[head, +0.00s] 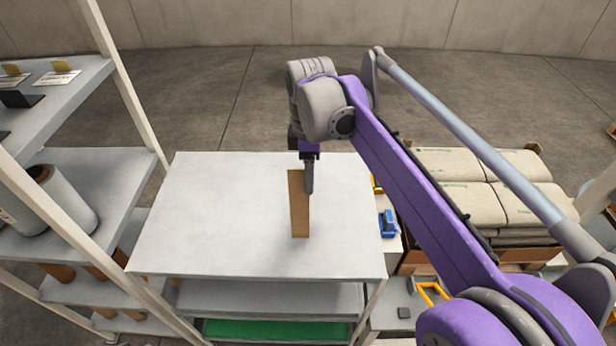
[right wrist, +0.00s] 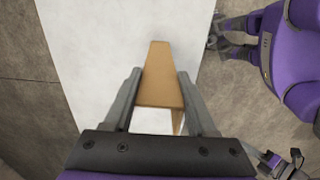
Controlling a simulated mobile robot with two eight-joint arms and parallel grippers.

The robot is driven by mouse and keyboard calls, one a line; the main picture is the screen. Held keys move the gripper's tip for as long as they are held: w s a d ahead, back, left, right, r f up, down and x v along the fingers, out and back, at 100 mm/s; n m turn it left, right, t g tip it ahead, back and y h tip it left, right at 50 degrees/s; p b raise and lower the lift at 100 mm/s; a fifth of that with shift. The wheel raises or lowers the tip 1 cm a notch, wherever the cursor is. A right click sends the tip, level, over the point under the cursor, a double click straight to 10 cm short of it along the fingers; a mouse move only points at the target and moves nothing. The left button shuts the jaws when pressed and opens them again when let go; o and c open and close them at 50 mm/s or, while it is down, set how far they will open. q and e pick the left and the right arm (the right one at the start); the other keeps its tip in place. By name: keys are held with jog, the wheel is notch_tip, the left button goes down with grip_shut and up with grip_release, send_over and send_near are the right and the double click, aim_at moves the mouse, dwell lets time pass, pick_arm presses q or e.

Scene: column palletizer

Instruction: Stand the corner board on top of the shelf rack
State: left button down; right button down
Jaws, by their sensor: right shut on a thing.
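The corner board (head: 299,210) is a tan, narrow, tall piece. It stands about upright over the white top of the shelf rack (head: 220,215), right of the middle. I cannot tell whether its lower end touches the surface. My right gripper (head: 309,188) is shut on the board near its upper part. In the right wrist view the board (right wrist: 160,88) is between the two fingers (right wrist: 160,100), with the white top (right wrist: 95,40) below it. My left gripper does not show in the head view.
A rack (head: 110,160) with a grey roll (head: 70,208) stands close on the left. Stacked sacks (head: 470,190) are on the right, and a blue item (head: 388,224) sits just beside the rack top. The rack top around the board is clear. A green surface (head: 275,330) shows lower down.

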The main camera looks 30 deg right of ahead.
jog(key=shift+f, duration=0.55)
jog(key=c, duration=0.7)
grip_release()
jog(key=shift+f, duration=0.2)
jog(key=o, duration=0.5)
notch_tip(320, 180, up, 12)
jog(key=shift+r+p, duration=0.25)
jog(key=shift+p, duration=0.2)
